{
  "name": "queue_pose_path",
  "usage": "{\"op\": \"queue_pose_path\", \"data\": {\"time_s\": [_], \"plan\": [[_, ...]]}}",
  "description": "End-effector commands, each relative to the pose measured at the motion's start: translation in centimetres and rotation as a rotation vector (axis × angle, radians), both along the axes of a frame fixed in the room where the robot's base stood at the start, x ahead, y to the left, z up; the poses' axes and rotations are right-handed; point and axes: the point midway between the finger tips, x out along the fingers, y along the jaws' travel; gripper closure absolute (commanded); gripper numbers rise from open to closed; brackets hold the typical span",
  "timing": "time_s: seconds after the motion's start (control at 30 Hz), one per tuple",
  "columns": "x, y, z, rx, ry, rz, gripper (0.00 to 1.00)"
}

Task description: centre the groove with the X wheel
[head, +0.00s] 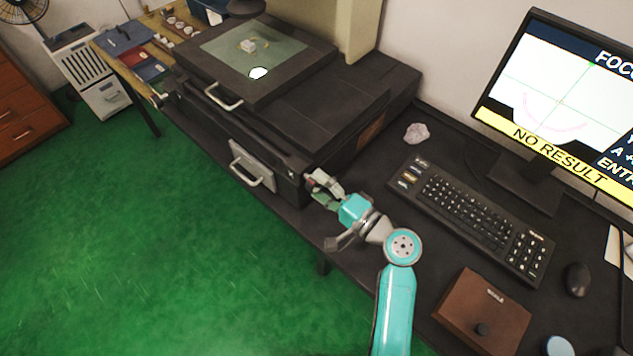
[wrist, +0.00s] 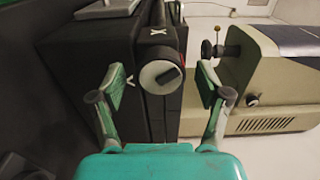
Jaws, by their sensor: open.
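In the head view my gripper (head: 325,187) is at the machine's right front corner and largely hides the wheel. The monitor (head: 552,95) shows a faint pink U-shaped arc, probably the groove, mostly below and left of the green crosshair's centre. Its yellow band reads NO RESULT.
The machine's stage (head: 218,85) carries a glass plate with a small pale part (head: 248,45) and a bright spot (head: 259,72). A keyboard (head: 470,212), mouse (head: 577,279) and brown box (head: 483,312) lie right of my arm. Green floor is open at left.

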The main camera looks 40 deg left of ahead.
Motion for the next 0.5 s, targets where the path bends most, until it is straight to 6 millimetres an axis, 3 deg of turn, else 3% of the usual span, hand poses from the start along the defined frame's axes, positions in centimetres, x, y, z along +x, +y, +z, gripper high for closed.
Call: {"op": "queue_pose_path", "data": {"time_s": [0.3, 0.5], "plan": [[-0.4, -6.3, -0.1, -0.001, 0.001, -0.005, 0.24], [-0.7, -9.3, -0.1, 0.000, 0.001, -0.003, 0.24]]}}
